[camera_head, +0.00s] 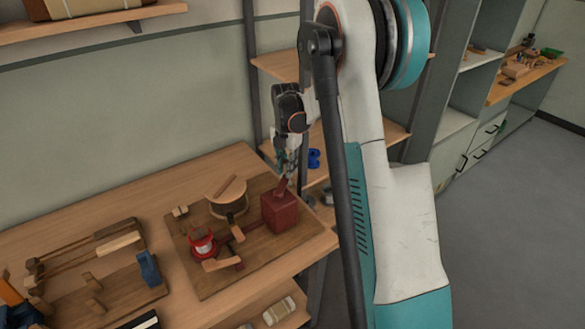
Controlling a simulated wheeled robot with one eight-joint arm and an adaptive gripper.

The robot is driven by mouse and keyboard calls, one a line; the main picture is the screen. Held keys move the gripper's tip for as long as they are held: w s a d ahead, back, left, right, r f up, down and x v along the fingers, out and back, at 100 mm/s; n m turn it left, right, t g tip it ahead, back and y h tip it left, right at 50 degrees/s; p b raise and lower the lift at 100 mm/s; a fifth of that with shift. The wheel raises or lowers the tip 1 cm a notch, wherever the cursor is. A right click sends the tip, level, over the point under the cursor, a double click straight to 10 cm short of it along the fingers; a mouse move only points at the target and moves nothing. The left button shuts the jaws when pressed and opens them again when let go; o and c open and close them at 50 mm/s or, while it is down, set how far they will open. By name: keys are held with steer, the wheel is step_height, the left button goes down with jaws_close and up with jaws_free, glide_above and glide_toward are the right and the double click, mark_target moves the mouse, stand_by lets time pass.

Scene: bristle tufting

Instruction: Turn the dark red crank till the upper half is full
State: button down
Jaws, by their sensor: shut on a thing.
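A dark red box (280,212) stands near the right end of a brown board on the workbench. A dark red crank piece (283,187) sticks up from its top. My gripper (287,176) reaches down from above and is shut on the upper end of this crank. The fingers hide part of it. A round drum (228,205) with a pale top and a wooden bar across it stands to the left of the box. I cannot make out bristles or an upper half at this size.
A red and white spool (203,246) and small wooden blocks (222,263) lie on the board (252,262), left of the box. A wooden rack (105,258) with a blue clamp (148,268) is further left.

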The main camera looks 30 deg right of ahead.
steer(key=shift+w+a, duration=0.45)
steer(key=shift+w, duration=0.05)
steer(key=shift+a, duration=0.1)
steer(key=c, duration=1.4)
jaws_free()
steer(key=shift+c, duration=0.2)
steer(key=shift+r, duration=0.1)
step_height(320, 180, up, 12)
